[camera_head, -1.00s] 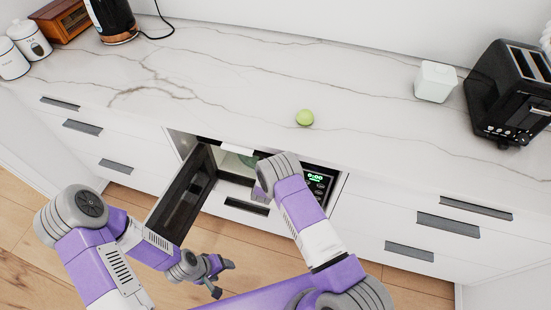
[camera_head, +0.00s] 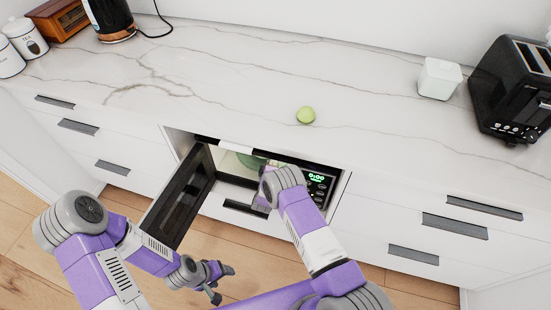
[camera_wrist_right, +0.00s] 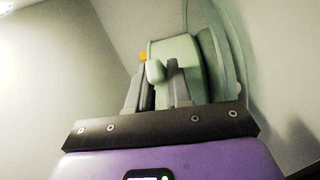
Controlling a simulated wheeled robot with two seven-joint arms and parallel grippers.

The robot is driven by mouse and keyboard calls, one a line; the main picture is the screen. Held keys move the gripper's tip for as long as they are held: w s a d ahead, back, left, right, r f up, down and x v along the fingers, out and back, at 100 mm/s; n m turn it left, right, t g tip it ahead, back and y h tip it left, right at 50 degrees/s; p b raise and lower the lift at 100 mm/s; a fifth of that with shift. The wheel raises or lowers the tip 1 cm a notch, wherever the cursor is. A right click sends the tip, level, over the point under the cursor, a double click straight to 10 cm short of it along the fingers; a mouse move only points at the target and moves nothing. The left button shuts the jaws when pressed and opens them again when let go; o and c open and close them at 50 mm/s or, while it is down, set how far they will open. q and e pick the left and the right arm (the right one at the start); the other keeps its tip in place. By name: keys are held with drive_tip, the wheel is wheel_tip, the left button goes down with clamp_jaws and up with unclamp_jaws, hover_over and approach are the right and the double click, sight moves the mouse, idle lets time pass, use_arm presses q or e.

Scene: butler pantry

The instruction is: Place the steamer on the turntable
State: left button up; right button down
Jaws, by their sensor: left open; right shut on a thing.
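The green steamer (camera_head: 250,160) shows partly in the open microwave (camera_head: 317,186), behind my right wrist. In the right wrist view the pale green steamer (camera_wrist_right: 184,52) fills the space ahead of the fingers. My right gripper (camera_wrist_right: 157,82) is shut on a small rounded green part of it, inside the microwave cavity. A greenish, see-through curved disc (camera_wrist_right: 228,50), apparently the turntable, is beside the steamer; whether they touch is unclear. My right fingers are hidden in the head view. My left gripper (camera_head: 222,281) is open and empty, low in front of the drawers.
The microwave door (camera_head: 184,199) stands open on the left of the opening. A green ball (camera_head: 306,115) and a white container (camera_head: 439,78) stand on the marble counter, with a black toaster (camera_head: 512,90) at right. The kettle (camera_head: 108,18) is at the back left.

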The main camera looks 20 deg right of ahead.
drive_tip(key=c, duration=1.4)
unclamp_jaws()
drive_tip(key=shift+f, duration=0.15)
drive_tip(key=o, duration=0.3)
drive_tip(key=shift+o, duration=0.2)
